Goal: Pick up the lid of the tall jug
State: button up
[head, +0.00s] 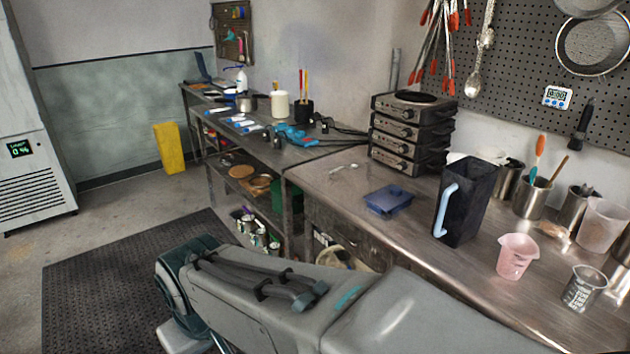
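The tall jug (467,203) is a dark, square-sided container with a light blue handle on its left side. It stands upright on the metal worktop, right of centre. Its top looks dark, and I cannot tell whether a lid sits on it. A flat blue lidded box or lid-like piece (389,200) lies on the worktop to the left of the jug, apart from it. My grey and teal arm crosses the bottom of the head view, in front of the worktop. My gripper is not visible.
A pink measuring jug (516,257) and a clear beaker (584,288) stand right of the tall jug. Metal utensil pots (532,197) stand behind. Stacked hotplates (409,132) stand at the back left of the worktop (440,270). Tools hang above on the pegboard (520,60).

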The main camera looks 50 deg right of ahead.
aim_at(391, 197)
jog(key=z, duration=0.55)
jog(key=i, duration=0.9)
jog(key=z, duration=1.2)
jog(key=i, duration=0.35)
jog(key=z, duration=0.4)
